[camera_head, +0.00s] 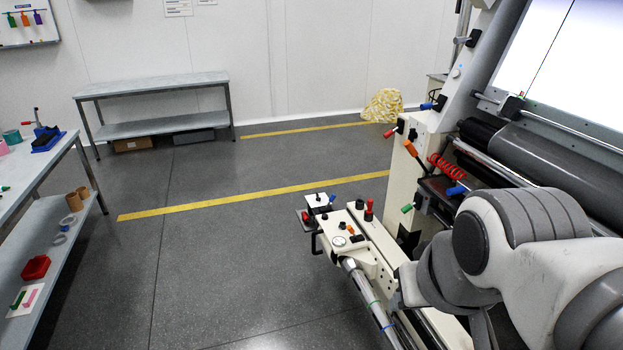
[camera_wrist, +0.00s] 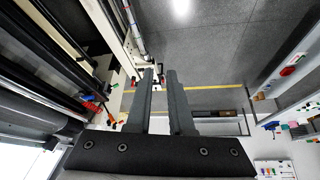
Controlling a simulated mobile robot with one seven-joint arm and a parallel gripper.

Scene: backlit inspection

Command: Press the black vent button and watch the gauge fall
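In the head view, a cream control panel (camera_head: 376,262) sits at the near end of the machine. A small round white-faced gauge (camera_head: 338,241) is on it; its needle is too small to read. A black button (camera_head: 360,204) stands on the panel beside a red knob with a black top (camera_head: 369,210). Other small black and orange controls are there, so I cannot tell which one is the vent button. My gripper (camera_wrist: 161,72) shows in the wrist view with its two dark fingers apart and nothing between them. In the head view the gripper is not clearly seen; my arm is right of the panel.
A silver rail (camera_head: 366,298) runs below the panel. The machine's dark rollers (camera_head: 560,165) and a red coiled hose (camera_head: 447,167) are at right. A workbench (camera_head: 40,180) stands at left, a low bench (camera_head: 150,85) at the back. The floor between is clear.

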